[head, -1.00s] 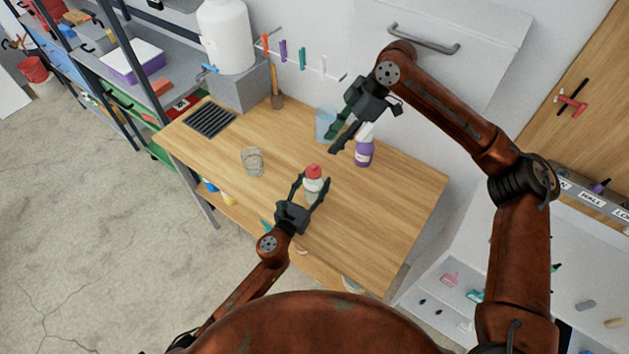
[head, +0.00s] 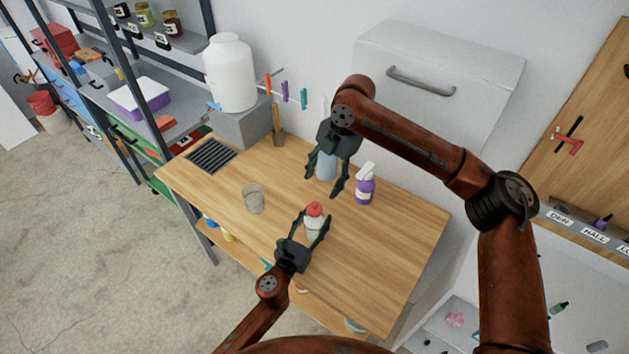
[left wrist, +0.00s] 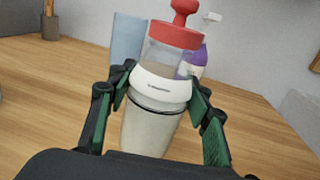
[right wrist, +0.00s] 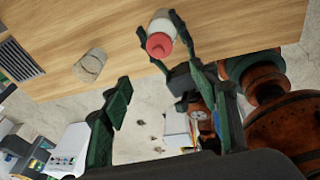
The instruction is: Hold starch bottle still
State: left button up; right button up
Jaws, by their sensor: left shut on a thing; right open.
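The starch bottle (head: 313,224) stands upright on the wooden counter, with a red cap and a pale body. It also shows in the left wrist view (left wrist: 155,127), where its upper part is clear and a white band crosses its middle. My left gripper (head: 313,232) is shut on it, one finger on each side. In the right wrist view the bottle's red cap (right wrist: 160,45) shows from above. My right gripper (head: 323,186) is open and empty, above and behind the bottle, its fingers pointing down and apart from the cap.
A purple spray bottle (head: 365,188) stands right of my right gripper. A light blue container (head: 326,168) is behind that gripper. A clear glass (head: 253,199) stands to the left. A large white jug (head: 230,75) is at the back left. The counter's right side is clear.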

aim_at(314, 204)
jog(key=f+n+h, duration=0.1)
jog(key=f+n, duration=0.2)
jog(key=a+f+n+h, duration=0.1)
jog(key=f+n, duration=0.1)
jog(key=f, duration=0.2)
jog(key=a+f+n+t, duration=0.1)
jog(key=f+n, duration=0.2)
jog(key=f, duration=0.1)
jog(key=shift+s+a+n+h, duration=0.1)
jog(key=shift+a+n+h, duration=0.05)
jog(key=shift+n+h, duration=0.2)
jog(key=shift+r, duration=0.1)
jog(key=shift+c, duration=0.6)
jog(key=c, duration=1.1)
